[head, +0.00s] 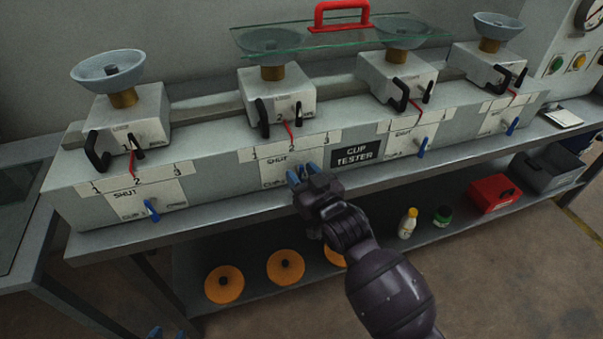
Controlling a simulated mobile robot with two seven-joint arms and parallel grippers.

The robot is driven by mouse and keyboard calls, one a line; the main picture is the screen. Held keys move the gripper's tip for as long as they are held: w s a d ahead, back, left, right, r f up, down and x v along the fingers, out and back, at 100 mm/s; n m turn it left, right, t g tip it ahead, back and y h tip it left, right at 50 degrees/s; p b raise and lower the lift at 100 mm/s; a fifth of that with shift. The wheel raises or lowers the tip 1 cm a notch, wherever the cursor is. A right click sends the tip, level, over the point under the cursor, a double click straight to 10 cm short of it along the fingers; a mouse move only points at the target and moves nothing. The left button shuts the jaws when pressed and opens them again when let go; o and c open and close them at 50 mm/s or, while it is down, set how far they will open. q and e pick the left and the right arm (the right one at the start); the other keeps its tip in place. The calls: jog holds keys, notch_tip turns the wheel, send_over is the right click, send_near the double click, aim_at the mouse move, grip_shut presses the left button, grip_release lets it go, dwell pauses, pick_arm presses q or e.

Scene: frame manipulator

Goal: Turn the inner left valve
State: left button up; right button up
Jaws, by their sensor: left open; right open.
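The cup tester (215,165) is a long grey bench unit with a row of cup stations. Small blue valve levers show on its front at cup 1 (152,210), cup 3 (421,147) and the far right station (511,127). The inner left valve, at the second station (277,96), is hidden by or not separable from my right gripper (303,174). That gripper's blue fingertips are open at the lower front of the cup 2 panel; whether they touch the lever, I cannot tell. My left gripper (167,333) is cut off at the bottom edge, away from the unit; its blue fingertips show open.
Black handles and small levers stick out from the stations. A glass plate with a red handle (342,14) lies across the two middle cups. The shelf below holds orange discs (286,267), two bottles (408,223), a red box (494,194) and a grey bin (552,170).

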jog(key=shift+w+a, duration=0.15)
jog(key=shift+w, duration=0.1)
jog(key=shift+c, duration=0.2)
grip_shut()
